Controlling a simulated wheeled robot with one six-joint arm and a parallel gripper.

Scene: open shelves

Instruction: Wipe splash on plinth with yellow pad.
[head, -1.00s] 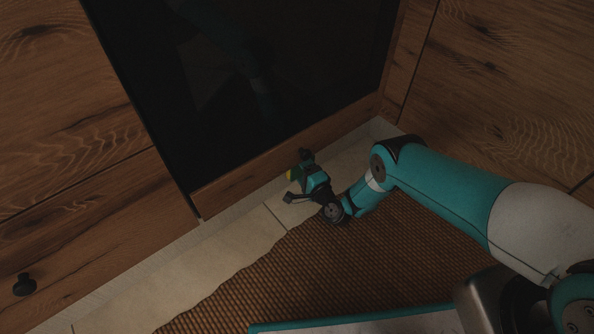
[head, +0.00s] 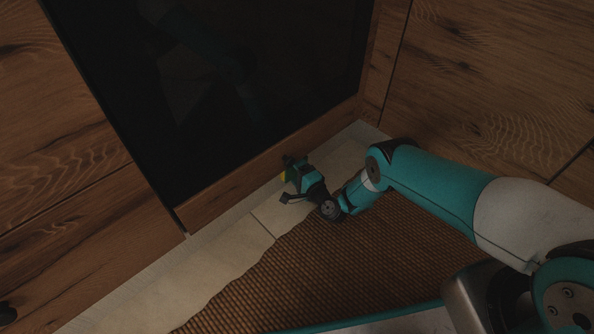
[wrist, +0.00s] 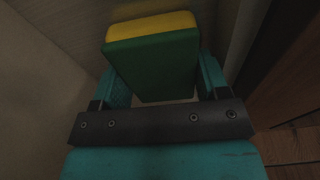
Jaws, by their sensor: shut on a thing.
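The yellow pad (wrist: 150,26) has a yellow face and a thick dark green body. My gripper (head: 286,180) is shut on it, with one finger on each side in the wrist view. In the head view a small yellow-green part of the pad (head: 283,176) shows between the fingers. The gripper is low, in front of the cabinet base under the dark oven door. A pale plinth strip (head: 213,226) runs along the cabinet foot. I cannot tell whether the pad touches it. I cannot make out a splash in either view.
A brown woven mat (head: 290,265) covers the floor in front, beside pale tiles (head: 215,257). The dark oven front (head: 200,100) rises behind the gripper. Wooden cabinet fronts (head: 480,90) close off the right side. The pale floor strip to the left is clear.

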